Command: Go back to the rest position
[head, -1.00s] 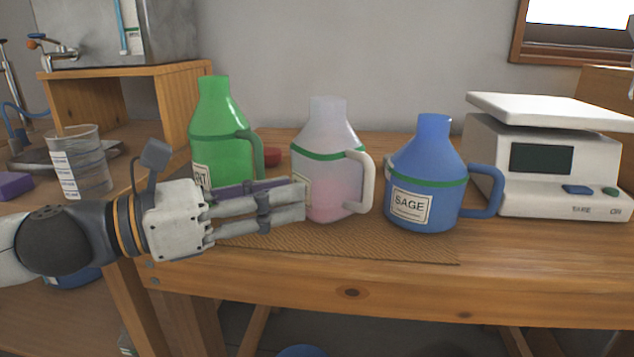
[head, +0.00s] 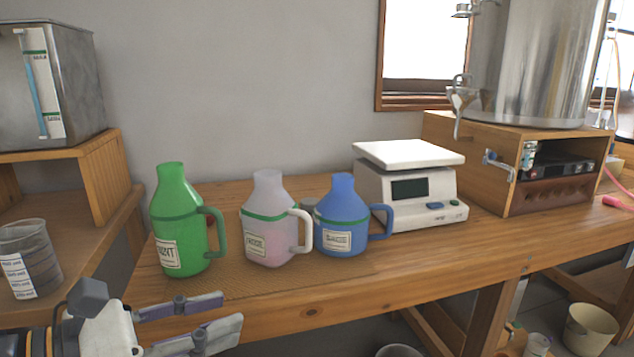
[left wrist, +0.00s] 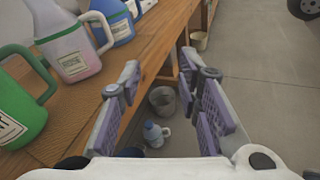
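My left gripper (head: 222,316) is in the lower left of the head view, in front of the table's front edge and below the bottles. Its fingers are spread apart with nothing between them; the left wrist view (left wrist: 168,88) shows the same open gap. A green bottle (head: 178,225), a pinkish-white bottle labelled ROSE (head: 268,222) and a blue bottle (head: 342,213) stand upright in a row on the table, apart from the gripper. My right gripper is not in view.
A white scale (head: 408,185) stands right of the bottles. A graduated beaker (head: 28,262) stands at the left. A metal boiler (head: 545,60) sits on a wooden box at the right. A bucket (left wrist: 163,102) and a small blue-topped jug (left wrist: 155,134) are on the floor below the gripper.

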